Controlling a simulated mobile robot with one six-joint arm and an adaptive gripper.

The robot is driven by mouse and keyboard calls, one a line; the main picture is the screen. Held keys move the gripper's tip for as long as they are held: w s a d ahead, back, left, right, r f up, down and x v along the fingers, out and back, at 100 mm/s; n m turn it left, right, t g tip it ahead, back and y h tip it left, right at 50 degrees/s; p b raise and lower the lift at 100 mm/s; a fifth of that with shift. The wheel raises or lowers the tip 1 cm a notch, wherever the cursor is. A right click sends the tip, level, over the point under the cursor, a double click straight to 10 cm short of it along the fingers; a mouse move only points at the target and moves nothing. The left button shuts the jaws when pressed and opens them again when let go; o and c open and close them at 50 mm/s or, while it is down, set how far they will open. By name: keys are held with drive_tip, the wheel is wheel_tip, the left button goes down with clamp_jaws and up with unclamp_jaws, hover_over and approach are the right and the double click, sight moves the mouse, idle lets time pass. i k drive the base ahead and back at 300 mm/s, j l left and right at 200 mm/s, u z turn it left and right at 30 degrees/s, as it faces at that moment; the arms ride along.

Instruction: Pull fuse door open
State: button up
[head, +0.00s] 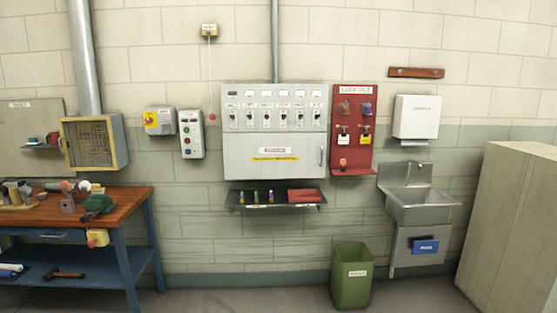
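A grey electrical panel (235,150) hangs on the wall near the middle of the head view. Its upper part has a row of several switches with labels. Its lower part is a plain door (300,168) with a white label and a yellow strip. A small vertical handle (322,155) sits at the door's right edge. The door looks closed flush with the panel. Which part is named the fuse door cannot be read from the labels. My gripper is not in view.
A dark shelf (240,207) juts out below the panel. A red lockout board (352,105) hangs close to its right, with a sink (420,214) beyond. A green bin (352,290) stands below. A workbench (128,207) is at left, a cabinet (515,220) at right.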

sight(270, 155)
drive_tip(key=i, duration=0.5)
drive_tip(key=i+l+u, duration=0.15)
drive_tip(key=i, duration=0.85)
drive_tip(key=i+l+u, duration=0.1)
drive_tip(key=i, duration=0.4)
drive_tip(key=i+l, duration=0.2)
drive_tip(key=i, duration=0.3)
drive_tip(key=i+l+u, duration=0.15)
drive_tip(key=i, duration=0.3)
drive_tip(key=i+l, duration=0.15)
drive_tip(key=i, duration=0.35)
